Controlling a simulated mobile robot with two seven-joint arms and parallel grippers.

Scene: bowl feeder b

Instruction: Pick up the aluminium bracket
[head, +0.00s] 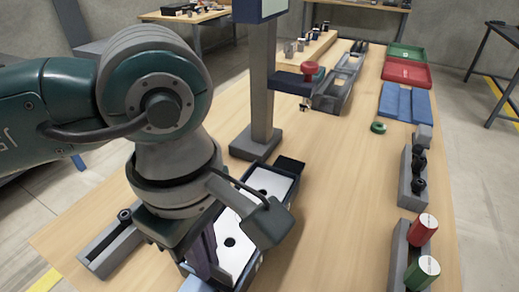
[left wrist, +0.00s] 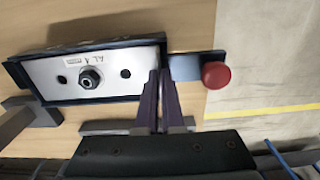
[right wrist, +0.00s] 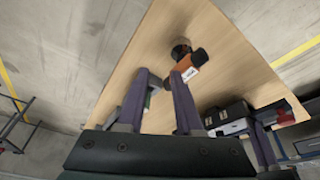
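The aluminium bracket (left wrist: 108,74) is a flat silver plate marked "AL", with a dark nut-like piece (left wrist: 90,78) at its middle and a hole on each side. It lies in a dark shallow tray (left wrist: 40,54); in the head view the plate (head: 268,182) is partly hidden behind my left wrist. My left gripper (left wrist: 160,74) is at the plate's right end, its fingers drawn nearly together with the edge between them; the contact itself is hidden. My right gripper (right wrist: 160,80) is open and empty, and is not seen in the head view.
A red knob (left wrist: 215,75) stands just right of the tray. A dark post (head: 263,95) rises behind it. Red (head: 423,229) and green (head: 422,271) cylinders stand in a rack at right. Coloured trays (head: 406,74) lie at the back. The table's middle is clear.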

